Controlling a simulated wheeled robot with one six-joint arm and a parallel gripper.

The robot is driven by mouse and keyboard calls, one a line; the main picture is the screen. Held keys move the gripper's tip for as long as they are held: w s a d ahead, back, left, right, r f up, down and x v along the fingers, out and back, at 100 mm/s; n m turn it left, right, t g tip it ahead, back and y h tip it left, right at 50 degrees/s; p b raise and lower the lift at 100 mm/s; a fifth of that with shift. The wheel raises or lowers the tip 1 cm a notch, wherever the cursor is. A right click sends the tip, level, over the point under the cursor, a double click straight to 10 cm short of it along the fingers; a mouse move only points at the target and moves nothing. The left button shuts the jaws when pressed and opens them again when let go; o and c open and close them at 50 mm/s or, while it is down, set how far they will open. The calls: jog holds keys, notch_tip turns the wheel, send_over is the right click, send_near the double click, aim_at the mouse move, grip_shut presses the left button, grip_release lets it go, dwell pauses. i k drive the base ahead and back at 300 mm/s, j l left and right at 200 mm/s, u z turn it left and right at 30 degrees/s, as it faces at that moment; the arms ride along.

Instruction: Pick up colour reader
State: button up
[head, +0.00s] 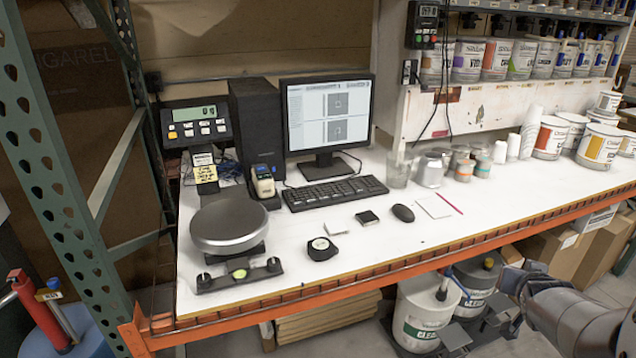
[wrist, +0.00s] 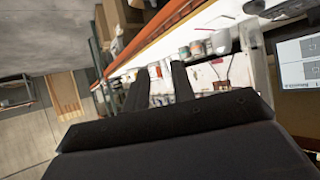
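A small upright handheld device (head: 264,183) with a pale body and a dark blue front stands on the white bench, in front of the black computer tower. It looks like the colour reader, though its details are small. My gripper (wrist: 160,75) shows in the wrist view with its two dark fingers apart and nothing between them. In the head view my arm is at the lower right, in front of the bench's orange edge and well away from the device. The device cannot be made out in the wrist view.
A round-topped scale (head: 229,222) stands left of the device, and a keyboard (head: 333,193) and monitor (head: 328,115) right of it. A black tape measure (head: 322,249) and a mouse (head: 403,213) lie nearer the front edge. Buckets (head: 425,312) stand below the bench.

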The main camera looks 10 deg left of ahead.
aim_at(264, 182)
jog(key=i+j+u, duration=0.1)
jog(key=u, duration=0.35)
jog(key=i+u, duration=0.2)
jog(key=u, duration=0.2)
jog(key=i+u, duration=0.15)
jog(key=u, duration=0.3)
jog(key=i+l+u, duration=0.15)
jog(key=i, duration=0.4)
jog(key=i+l+u, duration=0.15)
jog(key=i, duration=0.35)
jog(key=l, duration=0.1)
